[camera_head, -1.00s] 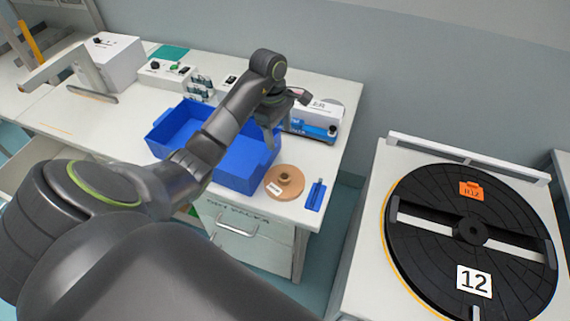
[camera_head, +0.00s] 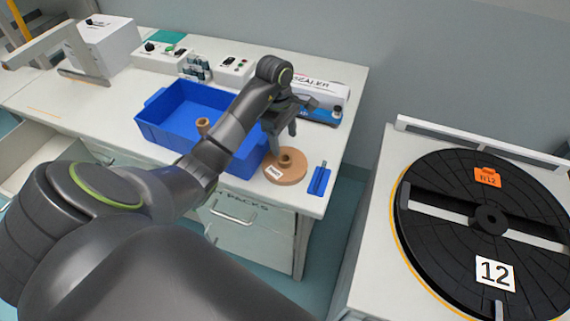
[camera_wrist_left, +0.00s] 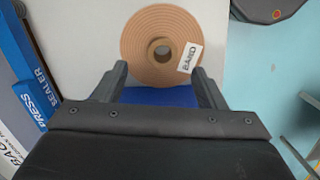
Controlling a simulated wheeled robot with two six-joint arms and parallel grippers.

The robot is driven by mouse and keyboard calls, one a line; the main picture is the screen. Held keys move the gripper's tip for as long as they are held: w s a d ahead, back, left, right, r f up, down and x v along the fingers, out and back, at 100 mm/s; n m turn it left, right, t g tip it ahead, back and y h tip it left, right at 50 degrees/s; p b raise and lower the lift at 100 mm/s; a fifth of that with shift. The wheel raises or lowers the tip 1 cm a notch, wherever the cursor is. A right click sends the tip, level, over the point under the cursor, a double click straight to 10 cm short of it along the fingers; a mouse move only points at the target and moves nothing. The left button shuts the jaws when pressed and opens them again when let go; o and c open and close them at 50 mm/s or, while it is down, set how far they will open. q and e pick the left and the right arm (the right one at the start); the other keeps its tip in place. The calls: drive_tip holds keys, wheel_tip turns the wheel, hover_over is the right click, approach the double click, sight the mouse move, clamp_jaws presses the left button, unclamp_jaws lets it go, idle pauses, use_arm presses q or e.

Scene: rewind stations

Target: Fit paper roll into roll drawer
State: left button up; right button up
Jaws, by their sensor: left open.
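A flat brown roll (camera_head: 285,172) with a cardboard core and a white label lies on the table by the blue bin. In the left wrist view the roll (camera_wrist_left: 145,55) lies just beyond the fingertips, its label reading "BAND". A smaller brown roll (camera_head: 203,124) with a hollow centre stands in the blue bin, partly hidden by my arm. My left gripper (camera_head: 284,136) is open and empty above the labelled roll, apparently without touching it. An open drawer (camera_head: 35,150) shows at the far left; my arm hides part of it. My right gripper is not in view.
The blue bin (camera_head: 150,128) stands left of the labelled roll. A white and blue sealer (camera_head: 325,92) is behind the gripper. A small blue tool (camera_head: 319,180) lies near the table's right edge. A black turntable (camera_head: 450,185) stands across a gap.

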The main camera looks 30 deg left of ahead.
sight(284, 154)
use_arm(q)
wheel_tip(284, 154, down, 3)
drive_tip(key=shift+d+r+b, duration=0.1)
drive_tip(key=shift+b, duration=0.85)
drive_tip(key=shift+s+f+b, duration=0.1)
drive_tip(key=shift+f+b, duration=0.3)
drive_tip(key=shift+f, duration=0.1)
drive_tip(key=shift+s+d+f+p, duration=0.15)
drive_tip(key=shift+f+p, duration=0.5)
drive_tip(key=shift+f, duration=0.9)
drive_tip(key=c, duration=1.3)
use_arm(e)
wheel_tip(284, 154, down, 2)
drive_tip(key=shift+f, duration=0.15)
use_arm(q)
drive_tip(key=shift+r, duration=0.15)
